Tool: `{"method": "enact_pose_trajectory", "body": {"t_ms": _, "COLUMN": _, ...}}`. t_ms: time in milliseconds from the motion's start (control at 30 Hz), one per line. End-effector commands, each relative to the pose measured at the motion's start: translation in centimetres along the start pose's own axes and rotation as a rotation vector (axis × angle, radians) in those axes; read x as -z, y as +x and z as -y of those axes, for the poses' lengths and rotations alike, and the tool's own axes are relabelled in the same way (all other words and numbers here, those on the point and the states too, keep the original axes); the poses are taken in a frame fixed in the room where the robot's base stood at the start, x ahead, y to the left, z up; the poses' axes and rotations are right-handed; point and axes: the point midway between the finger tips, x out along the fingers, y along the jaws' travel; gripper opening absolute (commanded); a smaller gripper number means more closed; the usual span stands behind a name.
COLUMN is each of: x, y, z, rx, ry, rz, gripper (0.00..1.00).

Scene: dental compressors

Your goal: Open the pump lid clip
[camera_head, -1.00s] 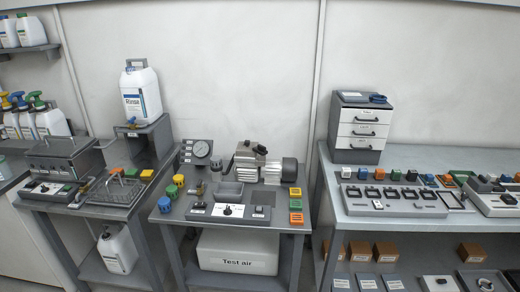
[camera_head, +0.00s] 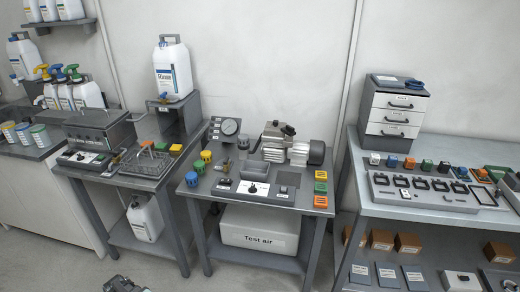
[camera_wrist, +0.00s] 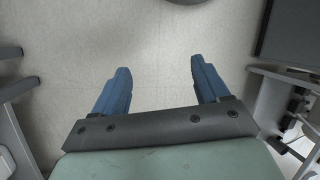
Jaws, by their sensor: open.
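The pump (camera_head: 288,145) is a grey and silver machine with a dark motor end, at the back of the middle table in the head view. Its lid clip is too small to make out. My gripper shows in the wrist view (camera_wrist: 160,85) with two blue fingers apart and nothing between them, over bare floor. A dark piece of my arm shows at the bottom edge of the head view. My gripper is well away from the pump.
A white Test air box (camera_head: 258,230) sits below. Side tables stand left and right. Floor in front is clear.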

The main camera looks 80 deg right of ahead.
Motion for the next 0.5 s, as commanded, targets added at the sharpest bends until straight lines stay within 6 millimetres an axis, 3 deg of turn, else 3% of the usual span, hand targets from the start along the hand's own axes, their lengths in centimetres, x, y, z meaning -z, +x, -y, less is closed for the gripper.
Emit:
{"method": "enact_pose_trajectory", "body": {"t_ms": 33, "x": 0.1, "y": -1.6, "z": -2.1, "rx": -0.003, "ry": -0.012, "rz": -0.022, "gripper": 0.74}}
{"method": "enact_pose_trajectory", "body": {"t_ms": 267, "x": -2.0, "y": -8.4, "z": -9.9, "rx": -0.027, "ry": -0.104, "rz": -0.099, "gripper": 0.74}}
{"method": "enact_pose_trajectory", "body": {"t_ms": 500, "x": -6.6, "y": -15.8, "z": -17.8, "rx": -0.075, "ry": -0.198, "rz": -0.165, "gripper": 0.74}}
